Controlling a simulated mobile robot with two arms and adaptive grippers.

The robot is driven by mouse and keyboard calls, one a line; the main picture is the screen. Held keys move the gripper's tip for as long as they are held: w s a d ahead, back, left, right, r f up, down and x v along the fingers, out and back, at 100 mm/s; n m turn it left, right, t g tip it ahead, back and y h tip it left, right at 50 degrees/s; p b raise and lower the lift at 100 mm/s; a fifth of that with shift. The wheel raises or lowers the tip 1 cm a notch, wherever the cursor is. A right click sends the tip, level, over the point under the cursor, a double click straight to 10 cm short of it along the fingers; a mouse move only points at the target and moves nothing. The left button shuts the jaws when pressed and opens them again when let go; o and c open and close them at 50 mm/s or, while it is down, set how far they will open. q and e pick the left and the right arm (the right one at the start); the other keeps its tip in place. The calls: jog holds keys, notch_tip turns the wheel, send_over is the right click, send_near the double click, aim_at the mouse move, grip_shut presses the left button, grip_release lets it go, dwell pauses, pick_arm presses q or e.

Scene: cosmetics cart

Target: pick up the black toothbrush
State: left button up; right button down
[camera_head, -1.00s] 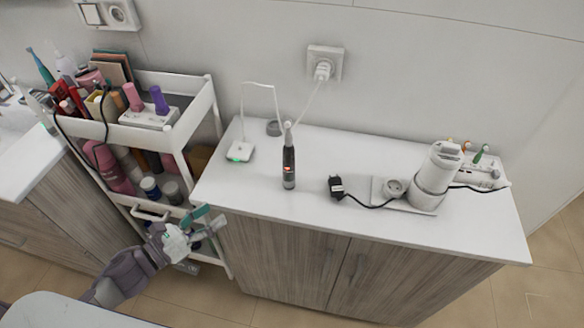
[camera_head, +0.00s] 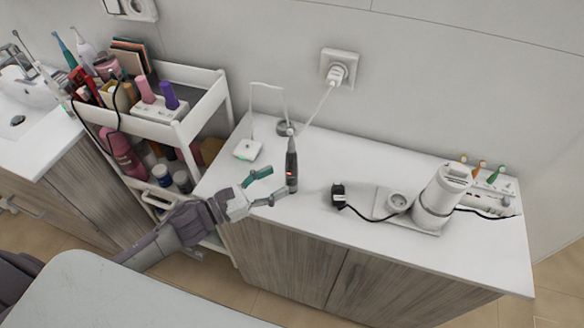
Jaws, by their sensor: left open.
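The black toothbrush (camera_head: 291,165) stands upright on the white top of the wooden cabinet, left of its middle, with a light head and a small red light on its body. My left gripper (camera_head: 272,186) is at the cabinet's front left, just left of the toothbrush. Its two fingers are spread and point right toward the toothbrush, and nothing is between them. I cannot tell whether a fingertip touches the toothbrush. My right gripper is not in view.
A white charger (camera_head: 247,150) with a green light lies behind left. A black plug adapter (camera_head: 338,195), a socket block (camera_head: 398,200) and a white cylindrical device (camera_head: 438,197) stand to the right. A white cart (camera_head: 205,105) full of cosmetics stands left. A wall socket (camera_head: 339,67) has a cable.

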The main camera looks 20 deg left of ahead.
aim_at(286, 175)
pick_arm(q)
jog(key=shift+w+d+r+p, duration=0.15)
jog(key=shift+w+d+p, duration=0.15)
jog(key=shift+w+p, duration=0.1)
jog(key=p+x, duration=0.1)
jog(key=x, duration=0.1)
jog(key=p+x, duration=0.1)
jog(key=x, duration=0.1)
jog(key=shift+w+d+f, duration=0.1)
jog(key=shift+w+f, duration=0.1)
jog(key=shift+w, duration=0.15)
jog(key=shift+s, duration=0.1)
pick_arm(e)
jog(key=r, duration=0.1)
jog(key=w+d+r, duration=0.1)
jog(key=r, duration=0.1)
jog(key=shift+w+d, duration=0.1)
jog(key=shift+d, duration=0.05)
pick_arm(q)
jog(key=shift+c, duration=1.2)
grip_shut()
